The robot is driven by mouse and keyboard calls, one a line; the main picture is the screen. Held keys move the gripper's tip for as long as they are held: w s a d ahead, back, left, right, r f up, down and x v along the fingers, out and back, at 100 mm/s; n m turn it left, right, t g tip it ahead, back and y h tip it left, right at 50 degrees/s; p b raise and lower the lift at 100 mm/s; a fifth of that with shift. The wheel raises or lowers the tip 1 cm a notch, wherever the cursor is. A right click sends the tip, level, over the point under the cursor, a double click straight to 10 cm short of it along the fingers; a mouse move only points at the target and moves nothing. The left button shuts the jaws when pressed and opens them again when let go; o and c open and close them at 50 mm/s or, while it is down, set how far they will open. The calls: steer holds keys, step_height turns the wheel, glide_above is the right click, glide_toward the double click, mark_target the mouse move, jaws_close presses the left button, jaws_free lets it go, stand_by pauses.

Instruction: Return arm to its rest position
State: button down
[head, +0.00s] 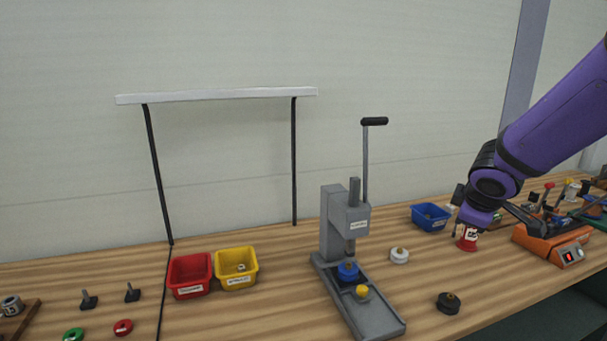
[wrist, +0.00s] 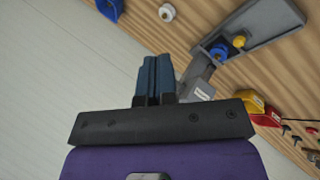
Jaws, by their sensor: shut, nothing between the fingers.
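My purple arm reaches in from the right edge of the head view. Its end hangs over the right part of the bench, near a red object with a white label (head: 468,237). In the head view I cannot tell whether they touch. In the wrist view my gripper (wrist: 157,62) has its two blue-grey fingers pressed together, with nothing between them. The grey press (head: 345,228) with its upright lever stands left of the arm. It also shows in the wrist view (wrist: 262,28), beyond the fingers.
A blue bin (head: 430,217) stands left of my arm's end. An orange device (head: 553,245) stands to its right. A white spool (head: 399,255) and a black knobbed part (head: 448,302) lie near the press. Red (head: 190,275) and yellow (head: 236,268) bins stand further left, under a lamp frame (head: 217,95).

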steer(key=s+a+r+m+y, duration=0.1)
steer(key=s+r+m, duration=0.4)
steer(key=s, duration=0.7)
steer(key=s+a+r+m+g+y, duration=0.1)
steer(key=s+a+r+m, duration=0.2)
steer(key=s, duration=1)
step_height(320, 180, up, 2)
steer(key=shift+a+r+m+g+y, duration=0.15)
steer(key=shift+r+m+g+y, duration=0.2)
steer(key=shift+m, duration=0.85)
